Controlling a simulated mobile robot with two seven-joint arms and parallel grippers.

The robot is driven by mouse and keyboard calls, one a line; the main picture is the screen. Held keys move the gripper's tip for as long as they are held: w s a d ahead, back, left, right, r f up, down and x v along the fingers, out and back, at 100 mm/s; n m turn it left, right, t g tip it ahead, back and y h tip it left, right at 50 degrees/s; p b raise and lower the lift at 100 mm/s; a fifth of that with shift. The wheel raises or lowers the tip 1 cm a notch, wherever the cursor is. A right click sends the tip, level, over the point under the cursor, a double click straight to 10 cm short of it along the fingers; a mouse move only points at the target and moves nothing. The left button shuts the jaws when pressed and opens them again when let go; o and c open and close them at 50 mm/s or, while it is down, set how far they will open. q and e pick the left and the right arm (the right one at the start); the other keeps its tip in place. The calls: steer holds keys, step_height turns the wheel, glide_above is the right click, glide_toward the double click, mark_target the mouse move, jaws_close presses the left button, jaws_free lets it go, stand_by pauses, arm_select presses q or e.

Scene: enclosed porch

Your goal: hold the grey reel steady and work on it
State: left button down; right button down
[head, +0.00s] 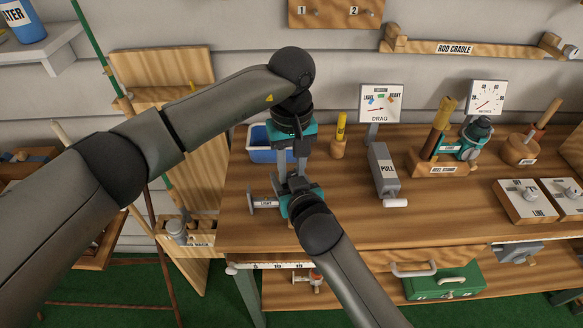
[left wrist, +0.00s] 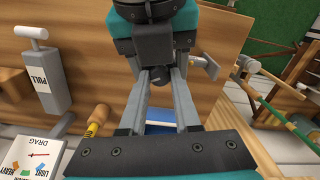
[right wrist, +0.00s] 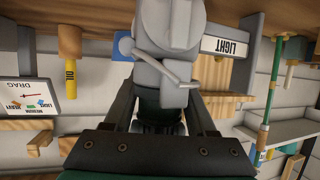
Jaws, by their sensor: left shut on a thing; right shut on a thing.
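The grey reel (right wrist: 172,32) shows best in the right wrist view, as a pale grey body with a thin crank arm. In the head view my grippers mostly hide it. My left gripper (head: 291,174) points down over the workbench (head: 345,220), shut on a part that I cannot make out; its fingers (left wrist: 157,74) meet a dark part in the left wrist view. My right gripper (head: 291,186) comes from the front, just below the left one. Its jaws (right wrist: 160,92) are shut on a grey part of the reel. A "LIGHT" plate (head: 265,204) sits left of them.
Behind stand a blue bin (head: 262,155), a yellow-labelled tool (head: 339,132) and a drag dial (head: 380,102). A grey "PULL" block (head: 384,172) stands right of my grippers; a reel stand (head: 440,169) is farther right. The bench front between is bare. A green box (head: 444,284) is below.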

mark_target(291, 176)
arm_select(q)
steer(key=shift+n, duration=0.3)
steer(key=shift+a+n, duration=0.1)
steer(key=shift+n, duration=2.6)
steer(key=c, duration=0.9)
jaws_free()
step_height(291, 176, up, 12)
